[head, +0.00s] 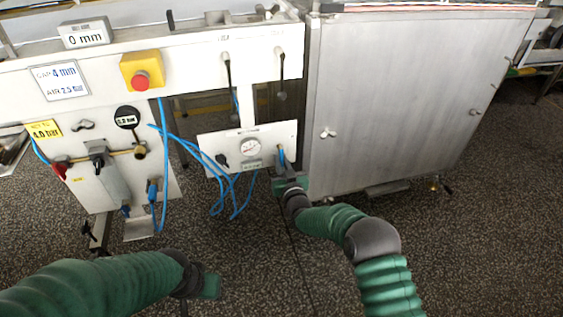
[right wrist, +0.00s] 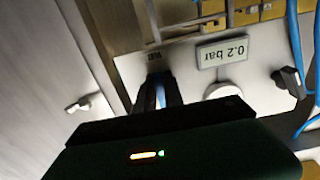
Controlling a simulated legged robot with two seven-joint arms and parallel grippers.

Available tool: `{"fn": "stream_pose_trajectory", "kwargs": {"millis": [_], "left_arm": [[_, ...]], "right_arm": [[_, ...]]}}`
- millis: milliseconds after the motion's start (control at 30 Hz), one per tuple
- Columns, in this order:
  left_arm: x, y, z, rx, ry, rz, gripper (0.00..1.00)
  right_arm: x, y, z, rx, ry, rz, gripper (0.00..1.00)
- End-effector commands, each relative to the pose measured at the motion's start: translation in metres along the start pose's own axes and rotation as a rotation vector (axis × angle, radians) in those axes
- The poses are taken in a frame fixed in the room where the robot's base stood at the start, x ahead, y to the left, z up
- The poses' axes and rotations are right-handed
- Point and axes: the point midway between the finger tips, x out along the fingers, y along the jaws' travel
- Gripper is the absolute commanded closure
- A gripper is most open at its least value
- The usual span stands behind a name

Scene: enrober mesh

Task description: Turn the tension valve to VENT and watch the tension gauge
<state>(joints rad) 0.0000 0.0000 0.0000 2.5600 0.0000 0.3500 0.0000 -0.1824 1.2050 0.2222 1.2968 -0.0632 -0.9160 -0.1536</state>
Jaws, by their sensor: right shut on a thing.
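The tension valve has a blue handle (head: 281,155) at the right end of a small white panel (head: 210,145). My right gripper (head: 284,172) is shut on that handle. In the right wrist view the fingers (right wrist: 160,92) close around the blue piece, beneath a small label too blurred to read. The tension gauge (head: 251,147) is a round white dial in the middle of the panel; its needle is too small to read. A display by it reads 0.2 bar, upside down, in the right wrist view (right wrist: 222,50). My left gripper (head: 210,286) hangs low, away from everything; its jaws are unclear.
A black knob (head: 221,160) sits left of the gauge. Blue hoses (head: 215,190) loop below the panel. A large metal door (head: 400,100) stands close on the right. A red stop button (head: 141,80) and another valve panel (head: 95,185) are at left. The floor in front is open.

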Motion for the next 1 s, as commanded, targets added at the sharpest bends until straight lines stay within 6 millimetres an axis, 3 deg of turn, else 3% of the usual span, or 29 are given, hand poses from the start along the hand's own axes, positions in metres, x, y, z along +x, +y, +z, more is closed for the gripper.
{"fn": "stream_pose_trajectory", "kwargs": {"millis": [33, 167, 200, 333, 667, 833, 1000], "left_arm": [[0.001, 0.0, 0.0, 0.0, 0.0, 0.0, 0.64], [0.001, 0.0, 0.0, 0.0, 0.0, 0.0, 0.64], [0.001, 0.0, 0.0, 0.0, 0.0, 0.0, 0.64], [0.0, 0.0, 0.0, 0.0, 0.0, 0.0, 0.64], [-0.002, 0.0, 0.0, 0.0, 0.0, 0.0, 0.64], [-0.019, 0.0, -0.004, 0.0, 0.0, 0.0, 0.64], [-0.045, 0.0, -0.011, 0.0, 0.0, 0.0, 0.64]], "right_arm": [[-0.002, -0.002, 0.009, 0.003, -0.017, -0.004, 1.0], [-0.002, -0.002, 0.009, 0.003, -0.018, -0.004, 1.0], [-0.002, -0.002, 0.009, 0.003, -0.018, -0.004, 0.83], [-0.002, -0.002, 0.006, 0.002, -0.013, -0.003, 0.66], [-0.003, -0.001, 0.002, 0.0, -0.005, -0.001, 0.65], [-0.026, -0.001, -0.003, 0.0, -0.009, -0.002, 0.65], [-0.075, -0.001, -0.004, 0.0, -0.012, -0.002, 0.65]]}}
